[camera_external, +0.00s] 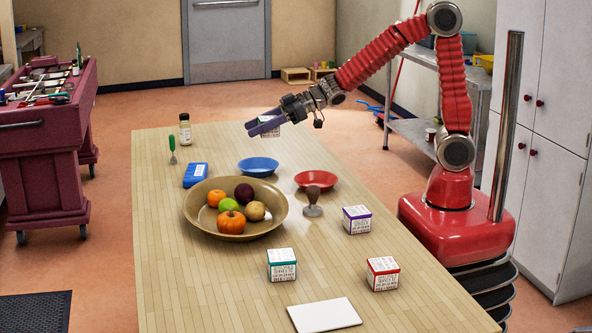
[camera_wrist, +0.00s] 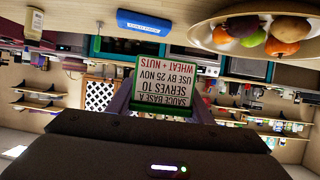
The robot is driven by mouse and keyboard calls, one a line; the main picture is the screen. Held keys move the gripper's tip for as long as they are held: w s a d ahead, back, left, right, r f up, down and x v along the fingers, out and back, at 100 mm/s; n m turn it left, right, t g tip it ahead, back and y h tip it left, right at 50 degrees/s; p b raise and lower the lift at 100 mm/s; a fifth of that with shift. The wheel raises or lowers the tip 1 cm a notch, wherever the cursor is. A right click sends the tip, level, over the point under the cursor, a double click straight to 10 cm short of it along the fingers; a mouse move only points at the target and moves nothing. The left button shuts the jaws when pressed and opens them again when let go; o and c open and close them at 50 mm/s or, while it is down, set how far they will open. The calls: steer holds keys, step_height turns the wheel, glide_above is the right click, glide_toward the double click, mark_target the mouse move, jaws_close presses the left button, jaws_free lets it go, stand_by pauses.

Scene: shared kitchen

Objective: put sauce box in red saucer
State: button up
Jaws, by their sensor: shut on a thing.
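My gripper (camera_external: 264,124) is raised above the far part of the table and is shut on the sauce box (camera_wrist: 160,92). In the wrist view the box sits between my two fingers, its white face with upside-down "SAUCE BASE A" print and a green border towards the camera. In the external view my purple finger hides most of the box (camera_external: 271,130). The red saucer (camera_external: 316,181) rests on the table, empty, nearer the camera and to the right of my gripper. It does not show in the wrist view.
A blue saucer (camera_external: 258,167) stands left of the red one, and a grey stamp-like tool (camera_external: 313,202) close in front of it. A tan fruit bowl (camera_external: 203,226), a blue packet (camera_external: 195,175) and several lidded boxes (camera_external: 357,220) also stand on the table. The near left is clear.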

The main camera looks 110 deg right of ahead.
mark_target(260, 118)
steer(key=shift+s+d+r+n+y, duration=0.2)
steer(key=shift+d+r+n+y, duration=0.45)
steer(key=shift+r+y, duration=0.2)
steer(key=shift+s+r+n+y, duration=0.35)
steer(key=shift+n+y, duration=0.2)
steer(key=shift+s+a+n+y, duration=0.3)
steer(key=shift+n+y, duration=0.1)
steer(key=shift+y, duration=0.1)
steer(key=s+a+f+n+g+y, duration=0.2)
steer(key=s+a+n+g+y, duration=0.2)
steer(key=s+a+n+y, duration=0.2)
steer(key=s+a, duration=0.2)
steer(key=a, duration=0.1)
steer(key=shift+s+a+f, duration=0.15)
steer(key=shift+a+f, duration=0.15)
steer(key=shift+f, duration=0.05)
steer(key=shift+y, duration=0.3)
steer(key=shift+f, duration=3.1)
